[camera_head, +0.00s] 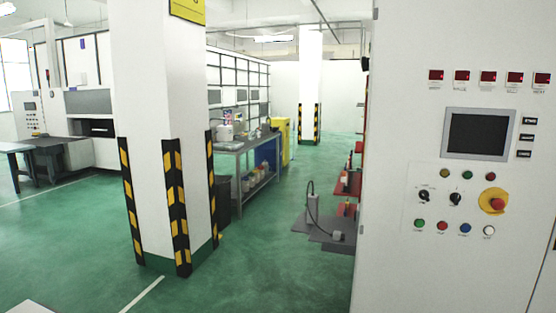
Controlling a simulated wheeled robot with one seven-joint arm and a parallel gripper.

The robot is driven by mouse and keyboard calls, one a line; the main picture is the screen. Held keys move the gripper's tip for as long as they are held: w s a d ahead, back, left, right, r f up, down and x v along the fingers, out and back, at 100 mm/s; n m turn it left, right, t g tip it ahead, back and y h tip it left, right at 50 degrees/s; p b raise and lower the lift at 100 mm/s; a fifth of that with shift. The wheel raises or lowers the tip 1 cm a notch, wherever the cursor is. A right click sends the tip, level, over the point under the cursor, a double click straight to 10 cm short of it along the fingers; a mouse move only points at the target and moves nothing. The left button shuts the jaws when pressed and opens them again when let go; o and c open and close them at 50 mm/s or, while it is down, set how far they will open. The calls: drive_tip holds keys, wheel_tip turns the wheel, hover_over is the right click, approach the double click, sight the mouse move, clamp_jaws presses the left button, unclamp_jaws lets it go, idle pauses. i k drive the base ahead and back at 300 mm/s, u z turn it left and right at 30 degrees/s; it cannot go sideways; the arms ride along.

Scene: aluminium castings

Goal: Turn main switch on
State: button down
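A white control cabinet (400,120) fills the right side of the view. Its panel carries two black rotary knobs, a left one (424,195) and a right one (456,198); their labels are too small to read, so I cannot tell which control is the main switch. A red mushroom button (497,204) on a yellow plate sits to their right. Below the knobs is a row of green, red, blue and white buttons (465,228). A dark screen (478,134) is above, under several red indicators (488,76). My gripper is not in view.
A white pillar (165,90) with black-and-yellow guards stands left of centre. A workbench (240,145) and machine (90,105) stand farther back. Green floor (270,265) is open between pillar and cabinet.

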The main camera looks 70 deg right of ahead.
sight(360, 145)
drive_tip(key=z, duration=1.9)
drive_tip(key=i, duration=3.25)
drive_tip(key=z, duration=3.75)
drive_tip(key=k, duration=0.3)
drive_tip(key=u, duration=0.35)
